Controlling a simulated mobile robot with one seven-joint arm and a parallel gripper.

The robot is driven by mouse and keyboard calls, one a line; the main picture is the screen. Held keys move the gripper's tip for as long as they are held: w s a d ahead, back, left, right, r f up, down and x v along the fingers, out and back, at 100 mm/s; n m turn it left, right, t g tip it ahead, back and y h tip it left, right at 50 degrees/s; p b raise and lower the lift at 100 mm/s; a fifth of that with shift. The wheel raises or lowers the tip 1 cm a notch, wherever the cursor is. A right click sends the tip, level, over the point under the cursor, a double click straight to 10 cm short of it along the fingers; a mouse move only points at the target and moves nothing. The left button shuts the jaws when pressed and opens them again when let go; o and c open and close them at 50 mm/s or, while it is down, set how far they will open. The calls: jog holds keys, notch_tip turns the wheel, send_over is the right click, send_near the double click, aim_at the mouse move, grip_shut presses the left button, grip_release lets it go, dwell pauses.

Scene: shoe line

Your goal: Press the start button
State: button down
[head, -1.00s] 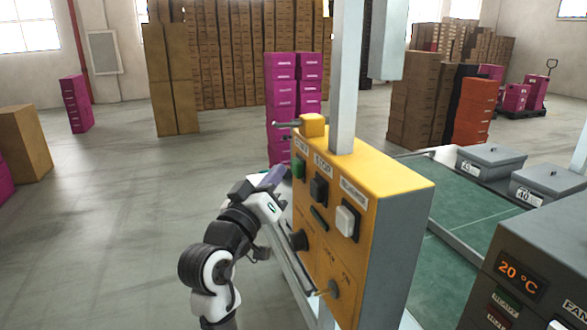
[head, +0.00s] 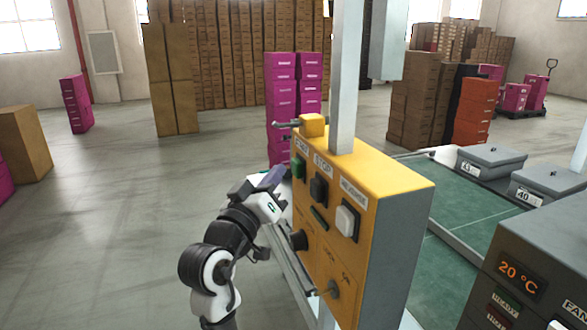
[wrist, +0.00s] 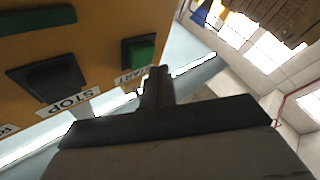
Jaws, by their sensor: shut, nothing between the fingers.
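The green start button (head: 299,167) is at the upper left of the yellow control panel's front (head: 318,235). It also shows in the wrist view (wrist: 140,53), beside its START label. My gripper (head: 275,178) is shut and empty, just left of the panel and slightly below the green button. In the wrist view the closed fingers (wrist: 157,85) point toward the panel, right next to the START label and close below the button. I cannot tell whether the fingertips touch anything.
A black stop button (head: 318,188) and a white button (head: 346,221) sit right of the green one, with knobs below. A green conveyor (head: 455,265) lies to the right.

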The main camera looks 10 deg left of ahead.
jog(key=shift+w+d, duration=0.1)
jog(key=shift+w+d, duration=0.15)
jog(key=shift+d, duration=0.1)
